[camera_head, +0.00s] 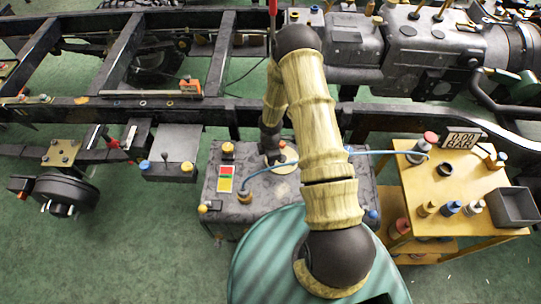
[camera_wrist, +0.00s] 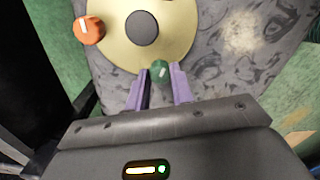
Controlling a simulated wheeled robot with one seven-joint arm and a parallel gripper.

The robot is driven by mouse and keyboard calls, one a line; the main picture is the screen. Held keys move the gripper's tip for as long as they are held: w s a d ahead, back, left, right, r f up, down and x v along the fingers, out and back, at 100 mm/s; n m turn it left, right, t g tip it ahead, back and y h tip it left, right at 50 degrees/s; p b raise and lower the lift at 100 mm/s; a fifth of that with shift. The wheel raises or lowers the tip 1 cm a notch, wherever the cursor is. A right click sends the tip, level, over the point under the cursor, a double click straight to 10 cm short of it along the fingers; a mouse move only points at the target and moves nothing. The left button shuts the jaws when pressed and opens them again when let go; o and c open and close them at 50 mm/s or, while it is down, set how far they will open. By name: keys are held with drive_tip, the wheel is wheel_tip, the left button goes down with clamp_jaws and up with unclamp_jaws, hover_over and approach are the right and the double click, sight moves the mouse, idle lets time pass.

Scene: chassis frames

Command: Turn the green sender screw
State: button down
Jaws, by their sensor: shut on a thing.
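The green sender screw (camera_wrist: 160,70) sits at the near edge of a round, pale yellow sender plate (camera_wrist: 115,42) in the wrist view. It has a light mark on its top. My gripper (camera_wrist: 160,77) has its two purple fingers on either side of the screw, shut on it. In the head view the plate (camera_head: 287,166) lies on top of a grey tank (camera_head: 225,183), partly behind my arm. The green screw cannot be made out there. An orange screw (camera_wrist: 88,30) with a white mark sits at the plate's left edge.
A dark round hub (camera_wrist: 142,28) stands at the plate's middle. A blue hose (camera_head: 375,152) runs from the tank toward a yellow cart (camera_head: 485,187) at right. Chassis rails (camera_head: 70,110) lie behind the tank. Green floor (camera_head: 130,250) is clear at lower left.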

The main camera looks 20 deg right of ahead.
drive_tip(key=n+p, duration=0.1)
drive_tip(key=n, duration=0.4)
drive_tip(key=shift+w+r+p, duration=0.1)
drive_tip(key=shift+p, duration=0.25)
drive_tip(key=c, duration=1.2)
unclamp_jaws()
wheel_tip(320, 180, up, 17)
drive_tip(key=p, duration=0.1)
drive_tip(key=shift+r, duration=0.15)
